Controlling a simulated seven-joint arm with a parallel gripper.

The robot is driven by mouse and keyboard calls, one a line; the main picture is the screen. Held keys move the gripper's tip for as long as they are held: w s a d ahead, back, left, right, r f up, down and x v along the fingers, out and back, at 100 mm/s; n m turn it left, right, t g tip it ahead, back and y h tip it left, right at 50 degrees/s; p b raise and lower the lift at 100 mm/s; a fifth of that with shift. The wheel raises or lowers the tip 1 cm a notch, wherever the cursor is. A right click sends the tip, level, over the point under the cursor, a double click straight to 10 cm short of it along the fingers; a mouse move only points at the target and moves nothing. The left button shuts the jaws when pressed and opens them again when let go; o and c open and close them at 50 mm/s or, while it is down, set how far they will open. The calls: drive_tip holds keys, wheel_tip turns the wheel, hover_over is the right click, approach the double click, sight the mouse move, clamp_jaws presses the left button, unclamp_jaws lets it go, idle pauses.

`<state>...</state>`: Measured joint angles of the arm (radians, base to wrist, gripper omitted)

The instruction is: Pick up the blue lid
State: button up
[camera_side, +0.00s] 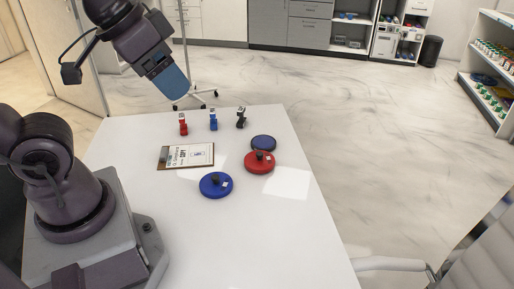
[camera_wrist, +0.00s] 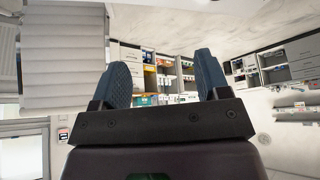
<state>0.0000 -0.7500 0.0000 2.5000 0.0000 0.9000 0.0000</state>
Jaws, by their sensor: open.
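The blue lid (camera_side: 216,185) is a round disc with a dark knob and a small white label, lying flat on the white table (camera_side: 245,235). A red lid (camera_side: 259,162) of the same kind lies just behind it to the right. My gripper (camera_side: 172,85) is raised high above the far left part of the table, well away from the blue lid. In the wrist view my gripper (camera_wrist: 165,78) shows its two blue fingers spread apart with nothing between them. The wrist view faces the room's shelves, and no lid shows there.
A dark blue disc (camera_side: 263,143) lies behind the red lid. A clipboard (camera_side: 186,156) lies to the left. Red (camera_side: 183,125), blue (camera_side: 213,120) and black (camera_side: 241,118) small bottles stand along the back. The table's front right is clear. A chair (camera_side: 470,235) stands at the right.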

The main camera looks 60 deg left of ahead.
drive_tip(key=o, duration=0.5)
drive_tip(key=n+g, duration=0.6)
drive_tip(key=n, duration=1.3)
hover_over(214, 175)
wheel_tip(214, 175, down, 23)
drive_tip(key=f, duration=0.6)
drive_tip(key=shift+a+f, duration=0.2)
drive_tip(key=shift+f, duration=0.2)
drive_tip(key=shift+d+f, duration=0.2)
drive_tip(key=shift+f, duration=2.4)
